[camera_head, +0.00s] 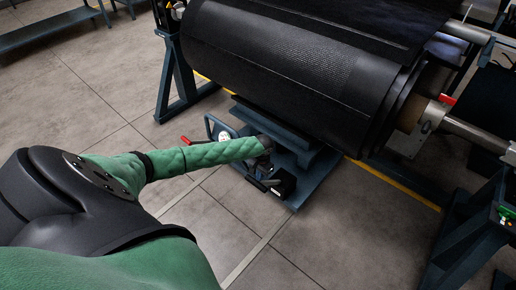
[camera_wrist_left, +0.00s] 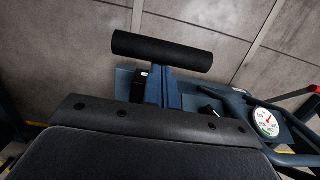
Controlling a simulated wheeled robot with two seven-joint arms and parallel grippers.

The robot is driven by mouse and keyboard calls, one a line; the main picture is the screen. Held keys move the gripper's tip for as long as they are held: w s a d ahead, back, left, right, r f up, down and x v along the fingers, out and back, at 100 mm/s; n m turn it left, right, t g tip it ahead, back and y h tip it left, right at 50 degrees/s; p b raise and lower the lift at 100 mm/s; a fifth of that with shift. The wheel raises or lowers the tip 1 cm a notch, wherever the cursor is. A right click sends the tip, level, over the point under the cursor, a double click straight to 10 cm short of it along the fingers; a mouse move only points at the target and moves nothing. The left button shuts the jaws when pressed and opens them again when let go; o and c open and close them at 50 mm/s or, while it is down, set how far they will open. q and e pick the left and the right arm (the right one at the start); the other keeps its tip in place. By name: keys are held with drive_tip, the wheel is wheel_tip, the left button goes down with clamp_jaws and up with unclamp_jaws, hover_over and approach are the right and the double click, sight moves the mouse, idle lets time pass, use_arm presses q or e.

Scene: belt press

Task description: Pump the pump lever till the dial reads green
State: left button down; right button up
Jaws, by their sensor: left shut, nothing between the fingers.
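The pump lever shows in the left wrist view as a blue arm (camera_wrist_left: 161,88) with a black crosswise grip (camera_wrist_left: 163,50). The round white dial (camera_wrist_left: 267,122) is at the right of that view. It has a green patch low on its face and a red needle; the exact reading is too small to tell. My left gripper (camera_head: 268,182) is shut and empty, down by the pump unit in the head view. In the wrist view its dark body (camera_wrist_left: 150,120) fills the foreground, with the lever grip beyond it. My right gripper is not in view.
A large black belt roll (camera_head: 270,60) hangs over the blue pump base (camera_head: 312,185). A blue stand leg (camera_head: 170,85) is left of it. A red-tipped handle (camera_head: 186,140) sticks out left of the pump. The tiled floor (camera_head: 350,235) in front is clear.

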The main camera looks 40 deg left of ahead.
sight(255, 185)
use_arm(q)
drive_tip(key=shift+s+f, duration=0.25)
drive_tip(key=shift+s, duration=0.05)
drive_tip(key=shift+s+f+p, duration=0.45)
drive_tip(key=shift+s+f, duration=0.1)
drive_tip(key=shift+s, duration=0.1)
drive_tip(key=shift+s+a+f, duration=0.1)
drive_tip(key=shift+s+f, duration=0.4)
drive_tip(key=shift+f, duration=0.1)
drive_tip(key=shift+s+f+p, duration=0.1)
drive_tip(key=shift+p, duration=0.2)
drive_tip(key=shift+s+f, duration=0.3)
drive_tip(key=shift+s+a+f+p, duration=0.15)
drive_tip(key=shift+s+f, duration=0.15)
drive_tip(key=shift+f, duration=0.15)
drive_tip(key=shift+s+d+f+p, duration=0.15)
drive_tip(key=shift+s+f, duration=0.15)
drive_tip(key=shift+f, duration=0.15)
drive_tip(key=shift+a+f, duration=0.1)
